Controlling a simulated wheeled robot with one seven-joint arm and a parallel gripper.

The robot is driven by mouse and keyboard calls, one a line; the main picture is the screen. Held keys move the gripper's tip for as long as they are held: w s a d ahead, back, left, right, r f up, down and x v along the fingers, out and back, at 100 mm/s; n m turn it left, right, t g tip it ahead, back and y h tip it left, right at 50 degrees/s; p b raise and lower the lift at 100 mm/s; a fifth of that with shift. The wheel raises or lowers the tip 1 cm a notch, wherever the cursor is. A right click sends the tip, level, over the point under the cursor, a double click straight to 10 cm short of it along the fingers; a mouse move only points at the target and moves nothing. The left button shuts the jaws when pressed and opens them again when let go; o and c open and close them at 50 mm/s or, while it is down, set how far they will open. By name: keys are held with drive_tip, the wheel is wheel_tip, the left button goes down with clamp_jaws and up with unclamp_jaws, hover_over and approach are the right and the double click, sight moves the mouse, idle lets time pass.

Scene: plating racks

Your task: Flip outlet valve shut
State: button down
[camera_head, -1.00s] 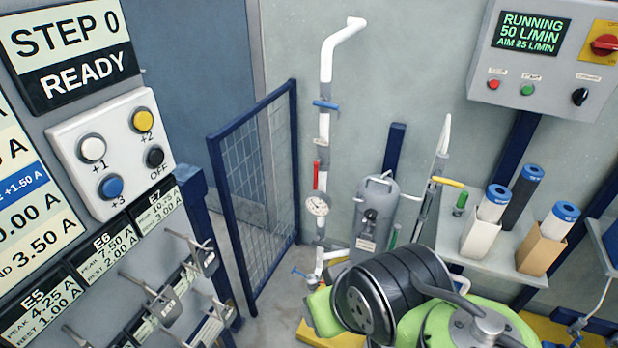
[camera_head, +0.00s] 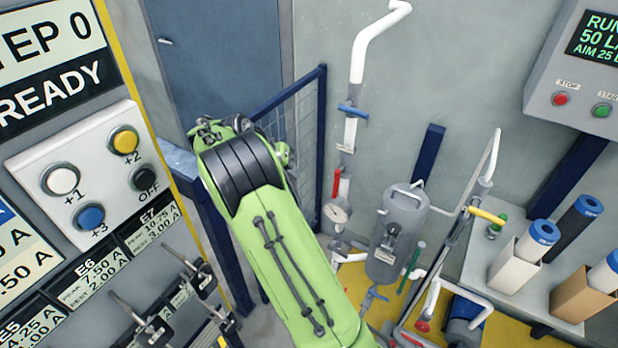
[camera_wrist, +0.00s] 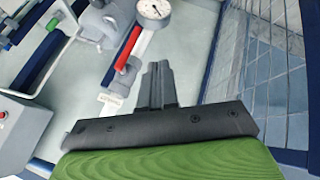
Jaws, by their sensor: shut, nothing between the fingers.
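A white standpipe (camera_head: 357,65) by the wall carries a blue valve handle (camera_head: 352,110) set crosswise and, below it, a red valve handle (camera_head: 336,183) lying along the pipe. A round gauge (camera_head: 336,213) sits under the red one. Small tags on the pipe are unreadable, so I cannot tell which valve is the outlet. In the wrist view, the picture is turned over: the red handle (camera_wrist: 127,47) and gauge (camera_wrist: 153,9) lie beyond my gripper (camera_wrist: 160,68). My gripper is shut and empty, apart from the red handle. In the head view it is hidden.
A grey tank (camera_head: 398,225) stands right of the pipe, with a yellow handle (camera_head: 487,215) farther right. A blue mesh gate (camera_head: 318,150) stands left of the pipe. The button panel (camera_head: 92,178) is close at left. A control box (camera_head: 580,75) hangs at upper right.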

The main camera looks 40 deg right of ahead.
sight(336, 185)
drive_tip(key=s+d+f+b, duration=0.1)
drive_tip(key=s+d+f, duration=0.2)
drive_tip(key=d+f, duration=0.5)
drive_tip(key=shift+s+d+f+b, duration=0.15)
drive_tip(key=shift+s+d+b, duration=0.05)
drive_tip(key=shift+d+b, duration=0.15)
drive_tip(key=shift+s, duration=0.15)
idle(0.5)
